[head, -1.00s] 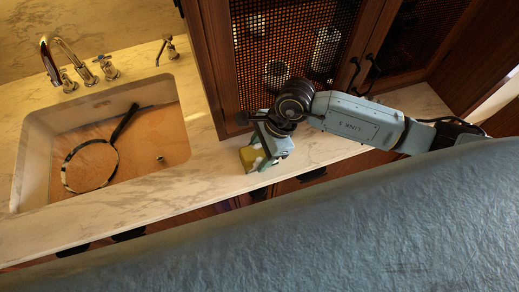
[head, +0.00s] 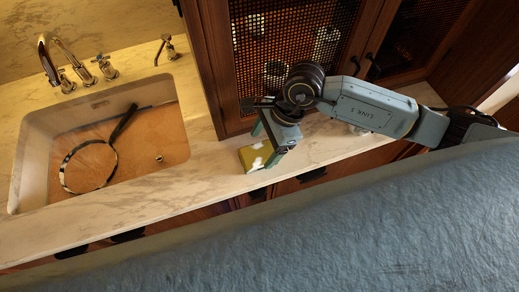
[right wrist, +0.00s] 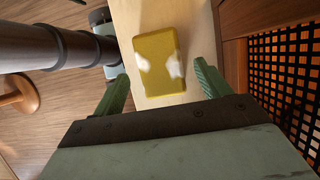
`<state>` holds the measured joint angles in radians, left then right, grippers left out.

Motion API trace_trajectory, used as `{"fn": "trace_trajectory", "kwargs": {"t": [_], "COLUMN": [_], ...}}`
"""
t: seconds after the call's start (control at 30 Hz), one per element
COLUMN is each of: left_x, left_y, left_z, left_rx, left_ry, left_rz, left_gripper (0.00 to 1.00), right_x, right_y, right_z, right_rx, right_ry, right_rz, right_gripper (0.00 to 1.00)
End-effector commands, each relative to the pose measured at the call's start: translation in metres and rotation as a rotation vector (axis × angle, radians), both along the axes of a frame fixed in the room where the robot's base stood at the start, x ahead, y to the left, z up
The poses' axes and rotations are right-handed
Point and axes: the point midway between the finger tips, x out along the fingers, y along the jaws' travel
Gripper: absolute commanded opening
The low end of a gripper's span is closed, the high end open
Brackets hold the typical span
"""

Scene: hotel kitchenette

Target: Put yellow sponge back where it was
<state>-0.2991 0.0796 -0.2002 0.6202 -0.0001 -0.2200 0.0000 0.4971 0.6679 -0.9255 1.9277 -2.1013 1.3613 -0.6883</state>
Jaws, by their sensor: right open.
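The yellow sponge (head: 253,158) with white patches lies on the marble counter (head: 205,172), near its front edge and to the right of the sink. My right gripper (head: 268,140) is just behind and above it. In the right wrist view the sponge (right wrist: 157,77) lies flat ahead of the open fingers (right wrist: 160,85). A gap shows between the sponge and each finger, and nothing is held. My left gripper is not in view.
The sink (head: 40,155) holds a round, dark-rimmed item with a handle (head: 90,165). A faucet (head: 60,62) stands behind it. Dark wooden mesh-door cabinets (head: 215,60) rise behind my right arm. The counter between sink and sponge is clear.

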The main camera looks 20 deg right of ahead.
Motion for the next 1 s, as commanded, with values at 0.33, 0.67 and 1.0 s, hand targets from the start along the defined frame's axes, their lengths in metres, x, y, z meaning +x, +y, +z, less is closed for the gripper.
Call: {"fn": "trace_trajectory", "kwargs": {"t": [0.33,0.67,1.0], "left_x": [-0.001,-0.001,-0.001], "left_y": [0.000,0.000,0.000], "left_z": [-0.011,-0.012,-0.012], "left_rx": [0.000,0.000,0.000], "left_ry": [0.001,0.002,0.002], "left_rz": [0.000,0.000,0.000], "left_gripper": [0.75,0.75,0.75], "right_x": [0.002,0.001,0.001], "right_y": [-0.027,-0.032,-0.032], "right_z": [0.063,0.077,0.077], "right_rx": [-0.002,0.000,0.000], "right_ry": [-0.003,0.001,0.000], "right_rz": [0.000,0.000,0.000], "right_gripper": [0.76,0.76,0.76]}}
